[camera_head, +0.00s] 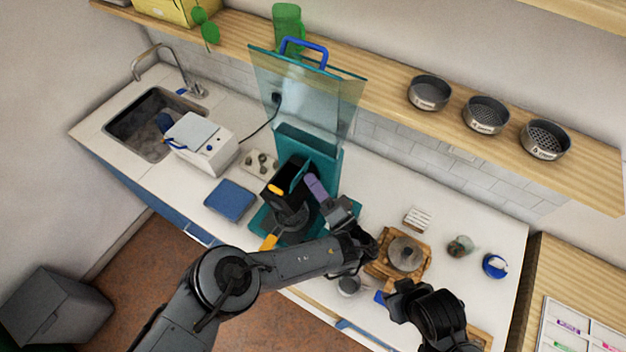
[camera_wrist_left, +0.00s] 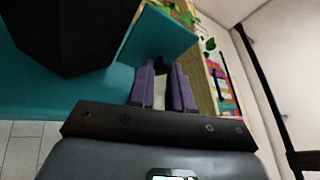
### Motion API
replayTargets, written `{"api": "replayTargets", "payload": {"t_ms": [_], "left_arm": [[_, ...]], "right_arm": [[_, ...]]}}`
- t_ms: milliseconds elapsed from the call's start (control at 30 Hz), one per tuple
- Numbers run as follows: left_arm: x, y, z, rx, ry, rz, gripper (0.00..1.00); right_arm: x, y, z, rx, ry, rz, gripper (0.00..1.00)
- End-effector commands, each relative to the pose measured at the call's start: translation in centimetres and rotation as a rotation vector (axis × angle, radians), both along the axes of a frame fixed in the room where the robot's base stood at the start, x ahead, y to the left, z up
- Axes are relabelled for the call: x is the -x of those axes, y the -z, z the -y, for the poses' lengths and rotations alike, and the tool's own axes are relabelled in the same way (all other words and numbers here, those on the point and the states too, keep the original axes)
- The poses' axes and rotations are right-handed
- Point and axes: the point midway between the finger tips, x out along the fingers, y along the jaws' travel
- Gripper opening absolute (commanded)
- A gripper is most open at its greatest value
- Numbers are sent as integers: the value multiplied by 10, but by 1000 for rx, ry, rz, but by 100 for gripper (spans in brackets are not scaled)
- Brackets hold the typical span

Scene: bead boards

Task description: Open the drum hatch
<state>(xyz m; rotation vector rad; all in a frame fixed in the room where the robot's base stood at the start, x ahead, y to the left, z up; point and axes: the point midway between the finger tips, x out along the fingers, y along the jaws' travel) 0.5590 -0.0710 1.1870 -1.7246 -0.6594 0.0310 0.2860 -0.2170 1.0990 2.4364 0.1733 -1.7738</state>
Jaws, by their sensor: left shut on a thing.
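The black drum (camera_head: 286,176) sits in a teal stand below a raised clear shield (camera_head: 310,90). Its teal hatch (camera_head: 300,176) is a flat panel standing out at an angle from the drum's right side. My left gripper (camera_head: 313,184), with purple fingers, is at the hatch's right edge. In the left wrist view the fingers (camera_wrist_left: 166,72) are shut on the near edge of the teal hatch (camera_wrist_left: 158,36), with the dark drum (camera_wrist_left: 65,35) to the left. My right gripper (camera_head: 398,288) is low at the right; its fingertips are not clear.
A blue pad (camera_head: 230,200) and a white box (camera_head: 200,143) lie left of the stand. A wooden board with a grey lidded pot (camera_head: 406,253) stands to the right, near a blue-and-white round container (camera_head: 495,266). Several sieves line the shelf (camera_head: 390,82) above.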

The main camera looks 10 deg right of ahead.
Motion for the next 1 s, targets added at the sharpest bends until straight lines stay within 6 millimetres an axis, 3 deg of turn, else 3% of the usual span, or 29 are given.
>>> {"api": "replayTargets", "payload": {"t_ms": [733, 767, 800, 900, 1000], "left_arm": [[2, 4, 1, -30, 2, 24, 0], [2, 4, 1, -30, 2, 24, 21], [2, 4, 1, -30, 2, 24, 27], [2, 3, 1, -31, 2, 25, 42], [2, 3, 1, -31, 1, 25, 44]], "right_arm": [[0, -3, 1, 3, -1, -1, 37], [0, -3, 0, 2, -2, 0, 37], [0, -3, 0, 0, -1, 0, 37], [0, -4, 0, -1, 1, 0, 37], [0, -4, -1, -3, 2, 0, 37]]}}
